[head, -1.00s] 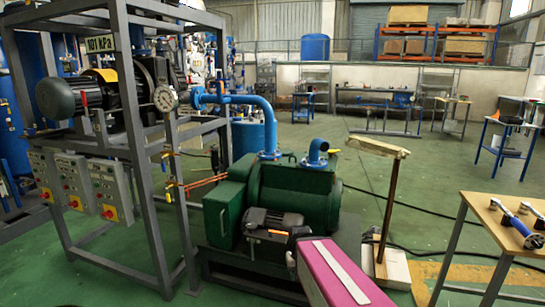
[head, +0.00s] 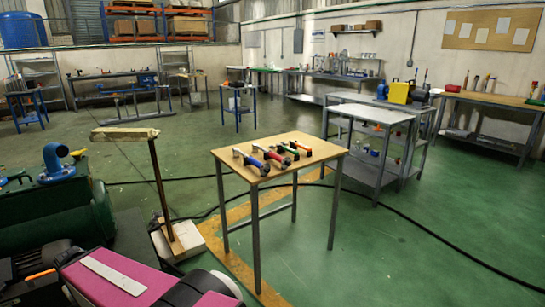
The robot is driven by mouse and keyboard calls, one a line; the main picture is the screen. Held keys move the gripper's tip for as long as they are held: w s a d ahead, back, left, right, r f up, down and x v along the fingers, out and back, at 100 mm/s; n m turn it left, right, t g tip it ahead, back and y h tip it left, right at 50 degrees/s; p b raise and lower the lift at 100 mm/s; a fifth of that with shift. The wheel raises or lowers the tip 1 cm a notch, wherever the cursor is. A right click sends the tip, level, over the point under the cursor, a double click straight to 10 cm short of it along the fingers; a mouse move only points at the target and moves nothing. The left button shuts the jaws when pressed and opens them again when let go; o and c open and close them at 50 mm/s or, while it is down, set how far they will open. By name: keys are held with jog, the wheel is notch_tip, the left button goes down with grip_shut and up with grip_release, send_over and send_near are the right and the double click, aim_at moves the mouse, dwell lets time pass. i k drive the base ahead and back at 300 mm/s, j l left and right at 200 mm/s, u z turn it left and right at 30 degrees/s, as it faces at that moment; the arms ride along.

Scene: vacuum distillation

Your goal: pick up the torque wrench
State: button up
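A small wooden-topped table (head: 325,151) stands near the middle of the head view. Several hand tools with metal heads lie side by side on it. One has a blue handle (head: 256,164), and a red-handled tool (head: 273,160) lies to its right. Further right are a tool with a dark and green handle (head: 288,153) and another red one (head: 302,148). At this size I cannot tell which of them is the torque wrench. My magenta arm link shows at the bottom left, apart from the table. My gripper is not in view.
A post with a wooden crossbar (head: 160,180) on a white base stands left of the table. Green pump machinery (head: 60,215) is at the left. A grey bench (head: 370,113) stands behind right. A dark cable crosses the floor; the right foreground is clear.

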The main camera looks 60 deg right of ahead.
aim_at(254, 146)
jog(key=k+j+z, duration=0.1)
jog(key=z, duration=2.15)
